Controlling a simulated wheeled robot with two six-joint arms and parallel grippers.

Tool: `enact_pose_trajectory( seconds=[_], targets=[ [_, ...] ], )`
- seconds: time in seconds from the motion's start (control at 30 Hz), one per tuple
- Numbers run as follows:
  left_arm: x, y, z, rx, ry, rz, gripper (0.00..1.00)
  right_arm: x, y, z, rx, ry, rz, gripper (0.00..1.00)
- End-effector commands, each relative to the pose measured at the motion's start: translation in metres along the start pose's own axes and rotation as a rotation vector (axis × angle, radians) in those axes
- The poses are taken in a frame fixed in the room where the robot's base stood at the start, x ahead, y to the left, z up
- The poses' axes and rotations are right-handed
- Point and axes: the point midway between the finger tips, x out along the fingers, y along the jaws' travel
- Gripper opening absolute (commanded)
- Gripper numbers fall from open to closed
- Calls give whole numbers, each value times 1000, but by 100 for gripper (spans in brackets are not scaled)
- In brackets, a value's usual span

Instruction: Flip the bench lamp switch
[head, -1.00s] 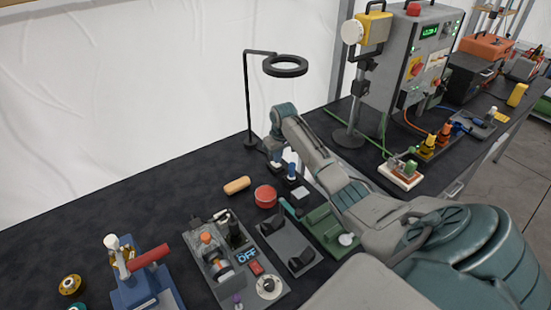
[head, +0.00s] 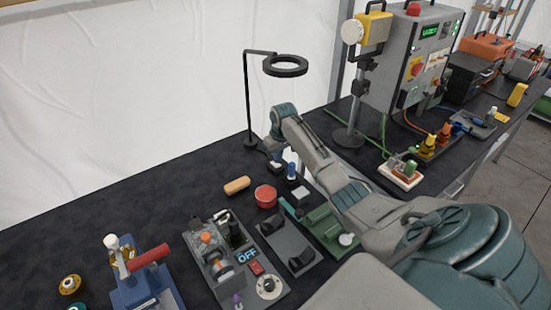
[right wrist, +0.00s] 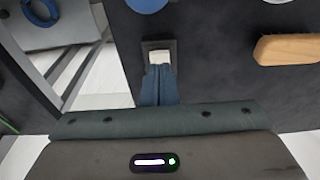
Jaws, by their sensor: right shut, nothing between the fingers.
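The bench lamp (head: 286,66) is a dark ring on a thin black post at the back of the bench. In the right wrist view, a white rocker switch (right wrist: 158,57) sits in a dark square housing. My right gripper (right wrist: 158,72) is shut and empty, with its blue fingertips at the lower edge of the white rocker. Contact cannot be told for certain. In the head view the right gripper (head: 276,154) points down beside the lamp post, and the switch is hard to make out there. My left gripper is out of view.
A wooden block (head: 236,186) and a red round tin (head: 265,196) lie left of my right forearm. A control box (head: 411,62) stands at the right.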

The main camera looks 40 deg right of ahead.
Motion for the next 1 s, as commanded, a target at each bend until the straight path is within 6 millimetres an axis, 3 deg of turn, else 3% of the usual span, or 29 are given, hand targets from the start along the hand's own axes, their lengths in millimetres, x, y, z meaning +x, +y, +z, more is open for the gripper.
enact_pose_trajectory(
  seconds=[1.0],
  targets=[
    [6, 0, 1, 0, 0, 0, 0, 16, 0, 2, 0, 0, 0, 0]
  ],
)
